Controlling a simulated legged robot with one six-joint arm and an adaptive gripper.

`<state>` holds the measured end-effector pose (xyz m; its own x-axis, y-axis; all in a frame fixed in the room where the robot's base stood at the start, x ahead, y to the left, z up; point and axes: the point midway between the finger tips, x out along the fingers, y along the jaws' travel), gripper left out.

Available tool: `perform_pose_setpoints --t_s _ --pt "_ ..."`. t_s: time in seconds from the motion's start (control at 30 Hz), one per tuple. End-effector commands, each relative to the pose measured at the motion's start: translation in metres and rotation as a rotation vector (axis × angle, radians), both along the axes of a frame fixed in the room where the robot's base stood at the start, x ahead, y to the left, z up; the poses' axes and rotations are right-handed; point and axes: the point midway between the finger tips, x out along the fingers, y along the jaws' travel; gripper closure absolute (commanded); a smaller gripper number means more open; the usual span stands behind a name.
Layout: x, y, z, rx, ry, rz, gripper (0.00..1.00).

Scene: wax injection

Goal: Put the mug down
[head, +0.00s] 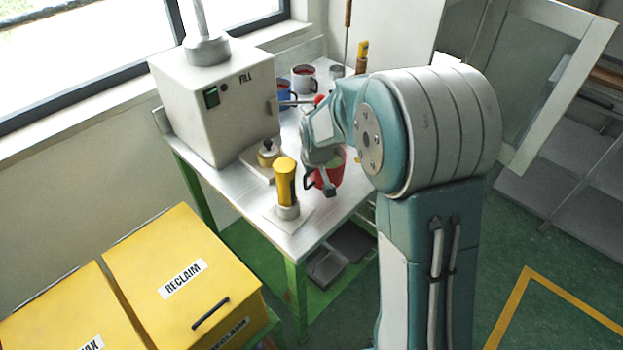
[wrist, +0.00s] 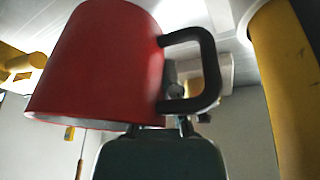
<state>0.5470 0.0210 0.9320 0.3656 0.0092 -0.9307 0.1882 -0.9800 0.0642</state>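A red mug (head: 338,172) with a black handle shows partly behind my gripper (head: 325,187) in the head view, over the front right part of the metal table (head: 290,238). The red mug fills the left of the wrist view (wrist: 100,65), very close to the camera, with its black handle (wrist: 208,70) to the right. My gripper looks shut on the mug by its handle side, though the mug and handle hide most of the fingers. The mug looks roughly upright. I cannot tell whether its base touches the table.
A yellow-topped post (head: 286,180) stands left of the mug. A small knobbed fixture (head: 267,155) and the white FILL machine (head: 215,100) are behind it. A white mug (head: 303,77) and a blue mug (head: 286,94) stand at the back.

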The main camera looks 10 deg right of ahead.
Motion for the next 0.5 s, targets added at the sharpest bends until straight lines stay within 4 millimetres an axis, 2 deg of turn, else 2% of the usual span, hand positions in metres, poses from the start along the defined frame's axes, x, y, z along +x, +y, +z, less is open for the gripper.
perform_pose_setpoints --t_s 0.23,0.5 --pt "0.003 -0.001 -0.032 0.0 0.002 0.0 1.0" --pt "0.003 -0.001 -0.034 0.0 -0.001 0.0 1.0"
